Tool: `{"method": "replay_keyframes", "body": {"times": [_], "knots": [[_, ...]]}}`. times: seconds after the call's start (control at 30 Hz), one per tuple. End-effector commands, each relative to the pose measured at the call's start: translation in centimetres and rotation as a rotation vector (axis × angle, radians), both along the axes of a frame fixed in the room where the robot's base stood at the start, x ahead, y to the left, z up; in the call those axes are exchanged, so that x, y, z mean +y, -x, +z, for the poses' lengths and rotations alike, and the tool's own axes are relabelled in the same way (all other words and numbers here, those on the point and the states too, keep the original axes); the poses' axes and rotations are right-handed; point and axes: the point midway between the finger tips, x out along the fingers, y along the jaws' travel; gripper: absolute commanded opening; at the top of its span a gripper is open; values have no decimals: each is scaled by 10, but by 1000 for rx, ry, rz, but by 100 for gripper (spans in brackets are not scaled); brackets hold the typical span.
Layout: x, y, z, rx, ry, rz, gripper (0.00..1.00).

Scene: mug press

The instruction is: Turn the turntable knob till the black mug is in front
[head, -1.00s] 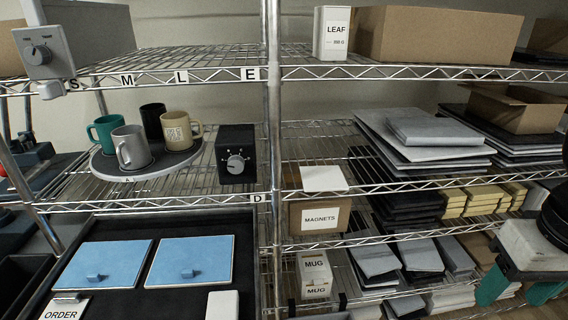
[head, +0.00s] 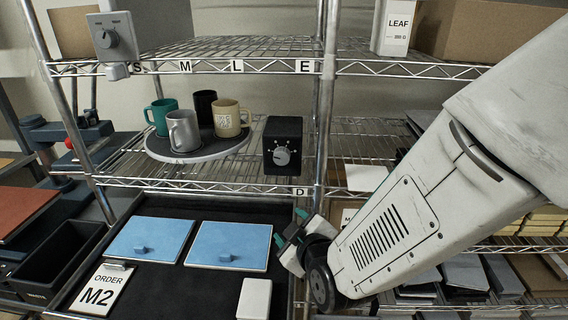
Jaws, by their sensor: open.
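The round turntable (head: 197,156) sits on the middle wire shelf and bears several mugs. The silver-grey mug (head: 184,132) stands at its front. The teal mug (head: 160,117) is at the left, the beige mug (head: 230,119) at the right, and the black mug (head: 204,108) at the back, partly hidden by its neighbours. The black control box (head: 283,145) stands right of the turntable, with a round grey knob (head: 281,157) on its front face. My gripper (head: 290,233) has teal fingertips. It is open, below and in front of the knob, apart from it.
Below is a dark tray (head: 160,208) with two blue lidded panels (head: 230,246) and an order card (head: 101,290) reading M2. A metal shelf post (head: 323,100) stands close right of the box.

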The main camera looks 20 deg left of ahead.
Motion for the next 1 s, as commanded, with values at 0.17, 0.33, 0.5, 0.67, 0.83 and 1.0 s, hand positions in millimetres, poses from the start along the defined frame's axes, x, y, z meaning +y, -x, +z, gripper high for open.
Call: {"method": "replay_keyframes", "body": {"times": [0.17, 0.33, 0.5, 0.67, 0.83, 1.0], "knots": [[11, -10, 46, -375, -45, -10, 56], [5, -12, 83, -602, -57, -53, 56], [6, -19, 96, -672, -55, -70, 56], [19, -40, 102, -672, -55, -71, 56], [33, -61, 107, -671, -57, -69, 56], [41, -74, 110, -669, -55, -69, 56]]}}
